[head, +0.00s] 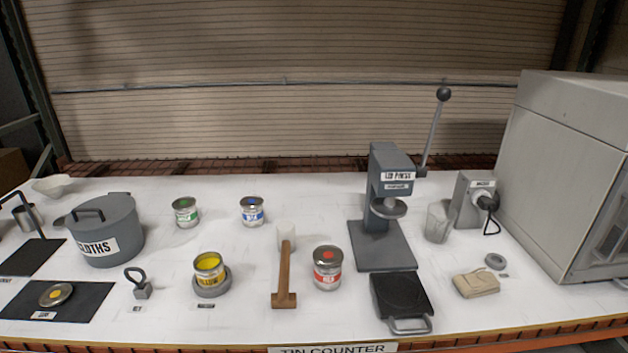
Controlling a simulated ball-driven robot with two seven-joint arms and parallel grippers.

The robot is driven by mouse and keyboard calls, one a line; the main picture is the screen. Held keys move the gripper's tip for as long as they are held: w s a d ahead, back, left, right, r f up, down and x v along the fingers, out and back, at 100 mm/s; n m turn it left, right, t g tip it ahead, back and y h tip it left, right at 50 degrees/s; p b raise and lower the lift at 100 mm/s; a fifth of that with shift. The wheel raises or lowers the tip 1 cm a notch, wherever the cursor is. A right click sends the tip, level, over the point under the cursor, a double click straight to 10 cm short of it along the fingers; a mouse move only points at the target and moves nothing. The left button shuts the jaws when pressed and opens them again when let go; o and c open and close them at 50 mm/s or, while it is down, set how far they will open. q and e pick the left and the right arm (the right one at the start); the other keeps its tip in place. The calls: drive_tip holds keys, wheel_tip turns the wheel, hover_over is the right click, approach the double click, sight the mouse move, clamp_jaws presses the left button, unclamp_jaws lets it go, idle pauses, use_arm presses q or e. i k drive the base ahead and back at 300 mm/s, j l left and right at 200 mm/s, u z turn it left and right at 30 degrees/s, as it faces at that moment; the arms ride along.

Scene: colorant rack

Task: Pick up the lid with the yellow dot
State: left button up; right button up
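The lid with the yellow dot (56,294) lies flat on a black mat (85,305) at the front left of the counter. It is a round metal lid with the yellow dot in its middle. An open tin with yellow contents and a yellow label (209,270) stands on a round grey base to the right of the lid. Neither my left gripper nor my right gripper is in view.
A grey cloths pot (104,232) stands behind the lid, and a small weight with a loop handle (140,287) stands to its right. Green (186,213), blue (252,212) and red (327,269) tins, a mallet (285,277) and a lid press (387,215) stand farther right.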

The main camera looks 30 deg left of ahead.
sight(56, 296)
drive_tip(key=u, duration=2.55)
